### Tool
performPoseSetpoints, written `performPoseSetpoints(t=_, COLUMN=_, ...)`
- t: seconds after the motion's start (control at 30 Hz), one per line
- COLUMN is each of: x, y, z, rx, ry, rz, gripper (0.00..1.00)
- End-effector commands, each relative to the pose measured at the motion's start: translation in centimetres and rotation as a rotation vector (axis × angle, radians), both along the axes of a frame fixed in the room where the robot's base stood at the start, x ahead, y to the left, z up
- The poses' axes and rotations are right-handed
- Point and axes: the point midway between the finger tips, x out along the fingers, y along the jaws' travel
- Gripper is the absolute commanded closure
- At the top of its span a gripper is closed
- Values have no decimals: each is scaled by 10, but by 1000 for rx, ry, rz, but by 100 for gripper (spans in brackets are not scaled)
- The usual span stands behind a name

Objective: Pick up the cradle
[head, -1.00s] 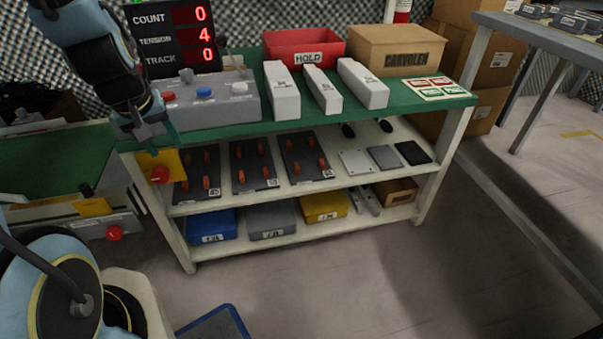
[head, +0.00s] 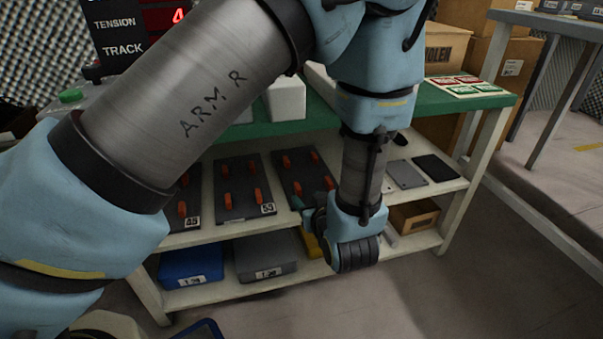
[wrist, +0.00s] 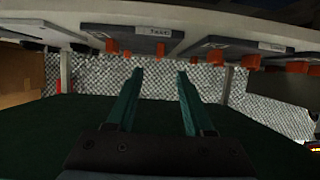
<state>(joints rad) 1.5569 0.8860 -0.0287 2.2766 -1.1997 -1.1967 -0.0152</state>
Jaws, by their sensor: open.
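No part is marked as the cradle; the likeliest are dark boards with upright orange pegs on the upper shelf. One board (head: 243,183) carries a label like "55". Another board (head: 305,170) lies to its right, partly behind my arm, and a third is mostly hidden at left. My gripper (head: 305,212) is at the shelf's front, by the right board. The wrist view is upside down, with boards (wrist: 195,38) along its top and pegs hanging downward. There my gripper (wrist: 160,73) has its two teal fingers apart, with nothing between them and apart from the pegs.
The green tabletop (head: 425,103) lies above the shelf, leaving a limited gap. Flat plates (head: 405,174) lie right of the boards. The lower shelf holds a blue bin (head: 191,266), a grey bin (head: 265,258) and a cardboard box (head: 413,216). A table leg (head: 468,190) stands at right.

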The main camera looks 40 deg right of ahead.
Motion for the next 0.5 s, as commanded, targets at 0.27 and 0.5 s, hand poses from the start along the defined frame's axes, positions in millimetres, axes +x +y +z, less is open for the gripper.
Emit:
performPoseSetpoints(t=0.27, x=25, y=-10, z=-14, rx=-2, ry=-12, rz=2, gripper=48)
performPoseSetpoints(t=0.5, x=47, y=-19, z=-23, rx=-1, ry=-11, rz=-1, gripper=48)
